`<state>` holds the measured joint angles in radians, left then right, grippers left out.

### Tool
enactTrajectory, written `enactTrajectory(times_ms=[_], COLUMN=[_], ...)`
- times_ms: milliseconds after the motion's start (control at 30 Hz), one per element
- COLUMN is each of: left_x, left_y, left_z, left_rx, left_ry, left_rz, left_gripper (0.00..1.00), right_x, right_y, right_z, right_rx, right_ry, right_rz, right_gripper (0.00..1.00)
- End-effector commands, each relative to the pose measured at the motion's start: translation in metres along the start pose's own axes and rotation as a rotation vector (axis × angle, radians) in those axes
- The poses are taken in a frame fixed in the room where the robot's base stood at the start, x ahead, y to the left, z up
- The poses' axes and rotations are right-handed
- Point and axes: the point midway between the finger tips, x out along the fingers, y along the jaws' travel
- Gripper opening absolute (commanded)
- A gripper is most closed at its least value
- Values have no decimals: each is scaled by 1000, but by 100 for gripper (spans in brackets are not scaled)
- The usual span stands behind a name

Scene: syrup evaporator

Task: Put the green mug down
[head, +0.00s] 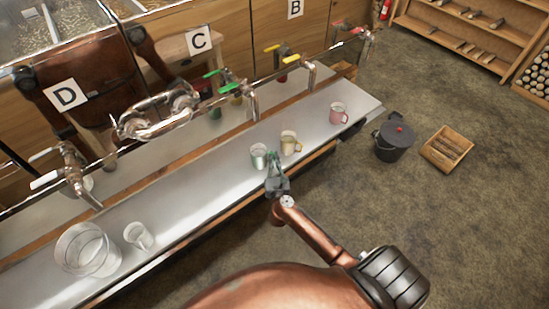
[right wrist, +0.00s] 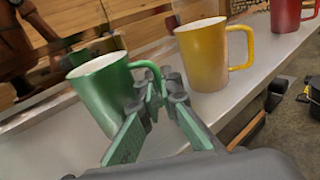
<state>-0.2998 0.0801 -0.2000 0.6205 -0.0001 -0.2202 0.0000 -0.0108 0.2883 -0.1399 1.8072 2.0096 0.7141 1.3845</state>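The green mug (right wrist: 104,92) shows large in the right wrist view, its rim tipped a little to the left. It also shows in the head view (head: 258,156), over the metal counter (head: 200,180) near its front edge. My right gripper (head: 274,172) is beside the mug, on its handle side. In the right wrist view its fingers (right wrist: 161,97) are closed around the handle. I cannot tell whether the mug's base touches the counter, as the fingers partly hide its lower part. My left gripper is not in view.
A yellow mug (head: 289,143) stands close to the right, and a red mug (head: 338,114) farther along. A white mug (head: 138,236) and a clear pitcher (head: 85,250) stand left. Taps (head: 252,103) overhang the counter's back. Bare counter lies between white and green mugs.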

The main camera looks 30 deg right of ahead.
Motion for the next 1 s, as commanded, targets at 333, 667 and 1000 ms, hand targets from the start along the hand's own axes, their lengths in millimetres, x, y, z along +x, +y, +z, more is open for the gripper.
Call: enactTrajectory(times_ms=[333,667,1000], left_x=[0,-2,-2], left_y=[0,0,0], left_z=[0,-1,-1], left_rx=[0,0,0], left_ry=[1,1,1], left_rz=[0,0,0], left_gripper=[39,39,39], right_x=[0,-7,-75], right_y=[0,0,0], right_z=[-1,1,0], right_rx=[0,0,2], right_ry=[1,3,5], right_rz=[0,1,0], right_gripper=[22,22,22])
